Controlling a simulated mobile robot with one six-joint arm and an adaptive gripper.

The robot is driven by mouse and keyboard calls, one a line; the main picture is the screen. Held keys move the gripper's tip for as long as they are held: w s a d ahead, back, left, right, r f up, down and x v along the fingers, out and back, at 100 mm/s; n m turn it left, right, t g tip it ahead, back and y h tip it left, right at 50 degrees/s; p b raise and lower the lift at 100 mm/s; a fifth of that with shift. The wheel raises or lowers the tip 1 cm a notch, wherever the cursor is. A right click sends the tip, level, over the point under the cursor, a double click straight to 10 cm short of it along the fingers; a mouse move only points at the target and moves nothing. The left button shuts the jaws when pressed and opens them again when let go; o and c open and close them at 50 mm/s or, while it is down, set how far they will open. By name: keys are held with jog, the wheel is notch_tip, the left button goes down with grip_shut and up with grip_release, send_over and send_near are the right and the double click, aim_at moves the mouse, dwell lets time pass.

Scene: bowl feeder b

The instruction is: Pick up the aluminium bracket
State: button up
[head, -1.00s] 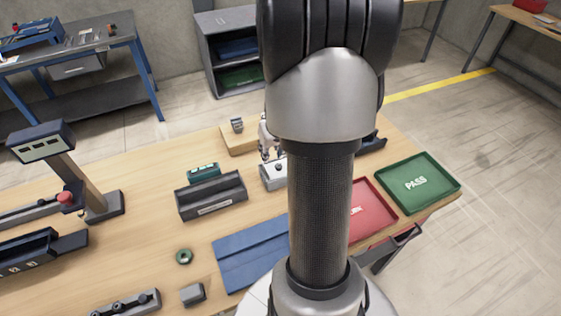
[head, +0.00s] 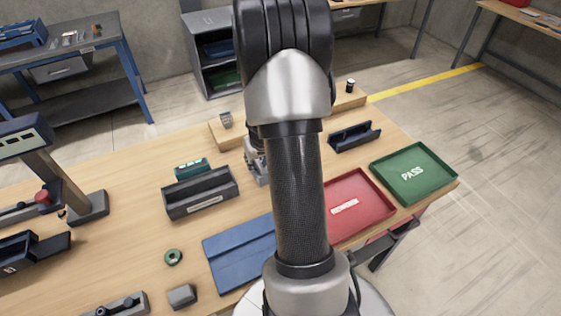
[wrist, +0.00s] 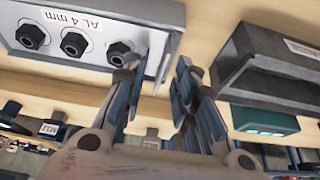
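In the head view my arm hides most of the gripper and the fixture.
A dark labelled tray (head: 200,206) is left of my arm, with a teal box (head: 190,168) behind it. A blue mat (head: 232,257), red tray (head: 335,235) and green PASS tray (head: 425,160) lie nearer or rightward. A green ring (head: 173,257) lies on open tabletop.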

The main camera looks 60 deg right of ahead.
grip_shut()
dwell(0.6)
